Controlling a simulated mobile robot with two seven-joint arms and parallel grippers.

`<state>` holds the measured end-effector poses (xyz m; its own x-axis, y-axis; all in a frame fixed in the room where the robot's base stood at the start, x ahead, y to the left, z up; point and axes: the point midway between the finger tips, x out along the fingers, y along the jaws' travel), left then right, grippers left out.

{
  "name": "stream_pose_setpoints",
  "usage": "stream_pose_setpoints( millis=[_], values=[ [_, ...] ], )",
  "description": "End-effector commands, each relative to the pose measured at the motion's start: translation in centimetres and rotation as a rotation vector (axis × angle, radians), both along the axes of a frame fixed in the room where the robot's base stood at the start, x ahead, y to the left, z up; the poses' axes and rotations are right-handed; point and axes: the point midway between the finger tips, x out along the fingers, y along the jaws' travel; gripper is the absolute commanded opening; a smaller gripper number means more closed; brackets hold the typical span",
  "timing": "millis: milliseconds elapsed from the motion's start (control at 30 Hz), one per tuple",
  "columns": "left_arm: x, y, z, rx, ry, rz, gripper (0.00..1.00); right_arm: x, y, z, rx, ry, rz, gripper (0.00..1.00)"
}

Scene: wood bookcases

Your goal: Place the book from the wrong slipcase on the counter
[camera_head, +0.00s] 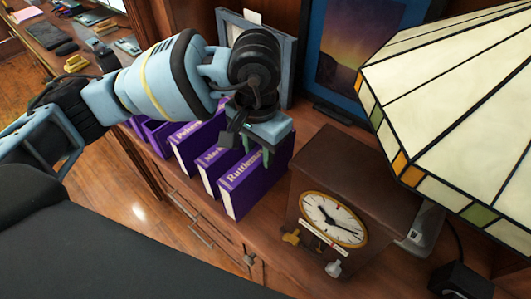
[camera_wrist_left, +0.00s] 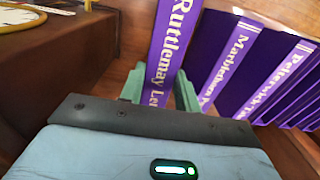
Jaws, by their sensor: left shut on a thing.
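Several purple volumes stand in a row on the wooden counter (camera_head: 270,255). The nearest one, lettered "Ruttlemay" (camera_head: 237,189), stands closest to the clock and also shows in the left wrist view (camera_wrist_left: 172,45). My left gripper (camera_head: 256,157) is over its top, pointing down, with its green fingers shut on it, one on each side. In the left wrist view the fingers (camera_wrist_left: 160,92) flank its spine. Beside it stand a "Marbleham" volume (camera_wrist_left: 228,60) and a "Pelterwick" volume (camera_wrist_left: 280,85). I cannot tell books from slipcases here. My right gripper is not in view.
A wooden clock (camera_head: 345,190) stands right of the row, close to it. A stained-glass lampshade (camera_head: 460,90) overhangs the right side. Framed pictures (camera_head: 355,60) stand at the back. Some bare counter lies between the row, clock and pictures.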

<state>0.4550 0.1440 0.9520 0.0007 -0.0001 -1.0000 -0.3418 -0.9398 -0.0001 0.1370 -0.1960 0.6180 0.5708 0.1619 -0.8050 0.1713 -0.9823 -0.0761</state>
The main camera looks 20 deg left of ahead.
Motion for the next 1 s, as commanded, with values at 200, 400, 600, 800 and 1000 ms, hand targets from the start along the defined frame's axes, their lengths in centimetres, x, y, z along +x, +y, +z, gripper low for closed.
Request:
stream_pose_setpoints(
  millis=[200, 400, 600, 800, 1000],
  values=[
    [1.0, -0.5, 0.0, -0.002, -0.002, 0.0, 0.0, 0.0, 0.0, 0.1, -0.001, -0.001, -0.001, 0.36],
    [1.2, -0.7, 0.0, -0.001, -0.002, 0.0, 0.0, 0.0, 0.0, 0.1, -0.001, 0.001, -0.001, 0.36],
    [1.6, -0.9, -1.7, 0.001, 0.001, 0.001, 0.0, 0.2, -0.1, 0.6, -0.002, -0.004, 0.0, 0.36],
    [1.7, -0.9, -3.5, 0.0, -0.002, 0.001, 0.0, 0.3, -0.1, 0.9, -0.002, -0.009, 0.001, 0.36],
    [1.7, -0.9, -3.6, 0.0, -0.002, 0.001, 0.0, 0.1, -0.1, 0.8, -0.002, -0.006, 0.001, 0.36]
  ],
)
